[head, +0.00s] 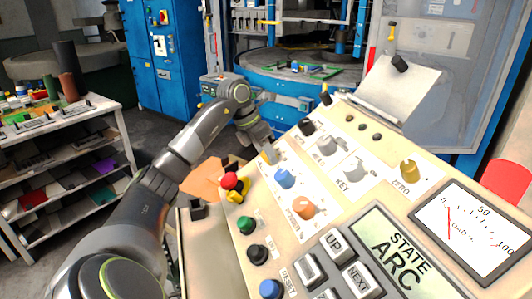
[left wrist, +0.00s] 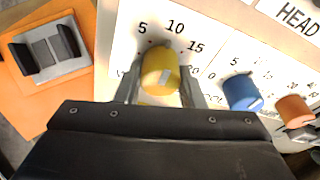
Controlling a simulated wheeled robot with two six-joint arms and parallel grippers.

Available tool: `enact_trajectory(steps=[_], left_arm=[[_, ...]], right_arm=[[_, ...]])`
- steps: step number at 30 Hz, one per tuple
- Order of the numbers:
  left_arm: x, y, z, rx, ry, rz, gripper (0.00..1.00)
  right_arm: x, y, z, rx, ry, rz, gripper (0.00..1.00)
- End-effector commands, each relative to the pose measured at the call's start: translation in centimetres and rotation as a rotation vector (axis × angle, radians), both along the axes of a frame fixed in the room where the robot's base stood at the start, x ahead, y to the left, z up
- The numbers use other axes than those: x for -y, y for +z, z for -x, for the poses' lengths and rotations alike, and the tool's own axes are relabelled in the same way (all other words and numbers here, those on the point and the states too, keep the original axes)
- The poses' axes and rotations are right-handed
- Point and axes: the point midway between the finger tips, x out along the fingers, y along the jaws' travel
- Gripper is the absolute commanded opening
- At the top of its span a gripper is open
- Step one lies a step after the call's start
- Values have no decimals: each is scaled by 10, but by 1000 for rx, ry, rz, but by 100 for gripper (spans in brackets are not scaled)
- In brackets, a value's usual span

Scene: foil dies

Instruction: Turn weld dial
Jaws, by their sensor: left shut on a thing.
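A yellow dial (left wrist: 160,72) with a pale pointer mark stands on a white scale plate marked 5, 10, 15 in the left wrist view. My left gripper (left wrist: 158,92) has a finger on each side of it and is shut on it. In the head view my left gripper (head: 267,153) reaches the panel's far left edge and mostly hides this dial. No name reading "weld" is legible beside it. A blue dial (head: 284,177) and an orange dial (head: 305,207) follow along the panel; they also show in the left wrist view. My right gripper is not in view.
The sloped cream panel also carries a red emergency button (head: 230,181), grey key knobs, a yellow ZERO knob (head: 407,170), push buttons, a STATE ARC screen (head: 385,250) and a gauge (head: 470,231). A shelf rack (head: 70,165) stands left. Blue cabinets stand behind.

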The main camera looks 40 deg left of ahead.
Motion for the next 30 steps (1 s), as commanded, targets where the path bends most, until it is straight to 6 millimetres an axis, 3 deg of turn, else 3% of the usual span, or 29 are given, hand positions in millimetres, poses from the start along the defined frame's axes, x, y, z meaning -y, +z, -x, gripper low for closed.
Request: enact_trajectory(steps=[11, 30], left_arm=[[0, 2, 0, -22, 68, 42, 12], [-1, 3, 0, -159, 479, 293, 12]], right_arm=[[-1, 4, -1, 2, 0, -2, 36], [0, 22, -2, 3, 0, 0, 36]])
